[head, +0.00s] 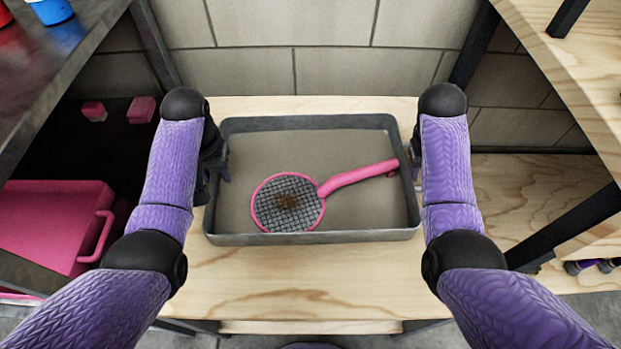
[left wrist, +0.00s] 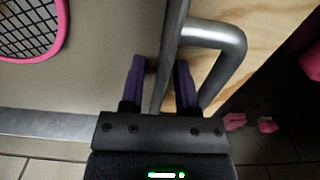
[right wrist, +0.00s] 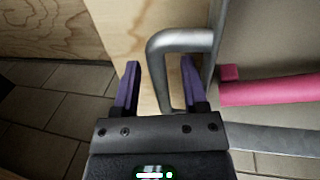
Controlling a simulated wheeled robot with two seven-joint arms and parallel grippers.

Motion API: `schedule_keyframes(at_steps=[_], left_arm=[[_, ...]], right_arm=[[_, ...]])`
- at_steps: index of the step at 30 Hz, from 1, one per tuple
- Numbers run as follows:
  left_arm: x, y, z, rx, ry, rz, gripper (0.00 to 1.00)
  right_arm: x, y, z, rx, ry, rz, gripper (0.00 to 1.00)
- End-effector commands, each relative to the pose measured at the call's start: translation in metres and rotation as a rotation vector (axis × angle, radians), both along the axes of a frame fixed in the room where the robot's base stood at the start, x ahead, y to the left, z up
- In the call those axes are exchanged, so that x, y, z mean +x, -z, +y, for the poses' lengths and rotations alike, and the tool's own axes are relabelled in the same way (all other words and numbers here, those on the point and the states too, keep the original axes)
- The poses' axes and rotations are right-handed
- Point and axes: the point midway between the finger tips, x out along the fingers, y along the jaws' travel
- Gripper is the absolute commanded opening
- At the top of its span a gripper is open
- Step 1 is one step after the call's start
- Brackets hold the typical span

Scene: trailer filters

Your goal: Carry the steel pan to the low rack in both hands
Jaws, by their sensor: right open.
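The steel pan (head: 330,236) is a shallow grey tray on a light wood surface. A pink-rimmed mesh strainer (head: 288,203) with a pink handle lies in it. My left gripper (left wrist: 160,85) is open, its fingers either side of the pan's left wall beside the bar handle (left wrist: 235,50). In the head view, it shows at the pan's left side (head: 222,172). My right gripper (right wrist: 160,82) is open, with the right bar handle (right wrist: 180,40) between its fingers. My arm mostly hides it in the head view. I cannot tell which shelf is the low rack.
A lower wood shelf (head: 515,185) is at the right, with dark posts and a higher wood shelf (head: 580,75). A pink case (head: 50,225) sits at the left, below a dark shelf holding a blue cup (head: 52,10). A block wall (head: 290,70) stands behind.

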Motion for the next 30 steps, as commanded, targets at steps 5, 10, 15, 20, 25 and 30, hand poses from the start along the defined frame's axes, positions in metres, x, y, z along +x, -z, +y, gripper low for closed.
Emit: schedule_keyframes(at_steps=[5, 10, 15, 20, 25, 30], left_arm=[[0.001, -0.007, 0.0, 0.001, 0.0, -0.002, 0.4], [0.001, -0.047, 0.0, 0.001, -0.001, -0.006, 0.4], [0.002, -0.07, 0.002, 0.004, -0.001, -0.011, 0.4], [0.0, -0.075, 0.001, 0.002, 0.0, 0.0, 0.4], [0.0, -0.075, 0.0, 0.0, 0.0, 0.001, 0.4], [0.0, -0.075, 0.0, 0.0, 0.0, 0.001, 0.4]], right_arm=[[0.0, 0.0, 0.0, -0.001, 0.0, 0.0, 0.55], [0.0, 0.0, 0.0, -0.001, 0.0, 0.0, 0.55], [0.0, 0.0, 0.0, -0.001, 0.001, 0.0, 0.55], [0.001, -0.007, 0.001, -0.001, 0.001, -0.002, 0.55], [0.001, -0.051, 0.009, -0.002, 0.0, -0.008, 0.55], [0.002, -0.084, 0.019, 0.008, 0.002, -0.016, 0.55]])
